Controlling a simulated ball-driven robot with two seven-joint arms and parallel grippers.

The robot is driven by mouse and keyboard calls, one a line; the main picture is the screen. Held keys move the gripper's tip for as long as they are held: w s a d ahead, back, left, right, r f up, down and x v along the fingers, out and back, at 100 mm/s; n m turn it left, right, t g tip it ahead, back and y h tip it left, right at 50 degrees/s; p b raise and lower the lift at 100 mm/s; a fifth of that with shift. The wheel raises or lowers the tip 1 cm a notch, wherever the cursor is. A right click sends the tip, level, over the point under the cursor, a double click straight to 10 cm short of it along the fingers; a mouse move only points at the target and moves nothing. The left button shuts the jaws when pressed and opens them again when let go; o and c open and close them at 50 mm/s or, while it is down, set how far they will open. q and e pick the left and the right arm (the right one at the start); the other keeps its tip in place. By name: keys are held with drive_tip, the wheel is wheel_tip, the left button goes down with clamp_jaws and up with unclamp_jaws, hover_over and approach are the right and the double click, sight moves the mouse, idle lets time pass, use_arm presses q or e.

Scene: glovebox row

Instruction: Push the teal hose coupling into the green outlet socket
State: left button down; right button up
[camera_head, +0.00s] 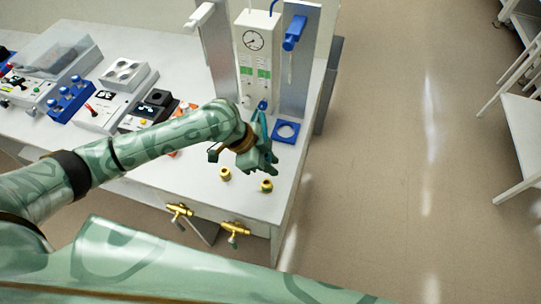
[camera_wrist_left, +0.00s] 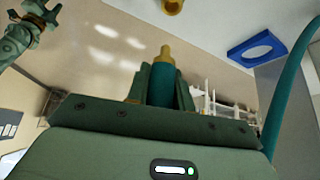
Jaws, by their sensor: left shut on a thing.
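My left gripper (camera_head: 268,166) is shut on the teal hose coupling, above the right end of the white bench. In the left wrist view the coupling (camera_wrist_left: 162,84) sits between the fingers, its brass tip pointing out and free of any socket. The teal hose (camera_wrist_left: 291,84) curves past at the right; in the head view the hose (camera_head: 263,130) rises behind the gripper. Two brass fittings (camera_head: 225,174) (camera_head: 266,186) stand on the bench top near the gripper. I cannot clearly make out a green socket. A green part (camera_wrist_left: 28,35) looks like my right arm; its jaws are unclear.
A white gauge cabinet (camera_head: 255,40) with green labels stands behind the gripper, between grey panels. A blue square ring (camera_head: 286,131) lies to the right. Brass valves (camera_head: 235,229) (camera_head: 178,210) project from the bench front. Instruments (camera_head: 98,107) fill the left.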

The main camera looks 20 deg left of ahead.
drive_tip(key=shift+d, duration=0.35)
drive_tip(key=shift+r, duration=0.15)
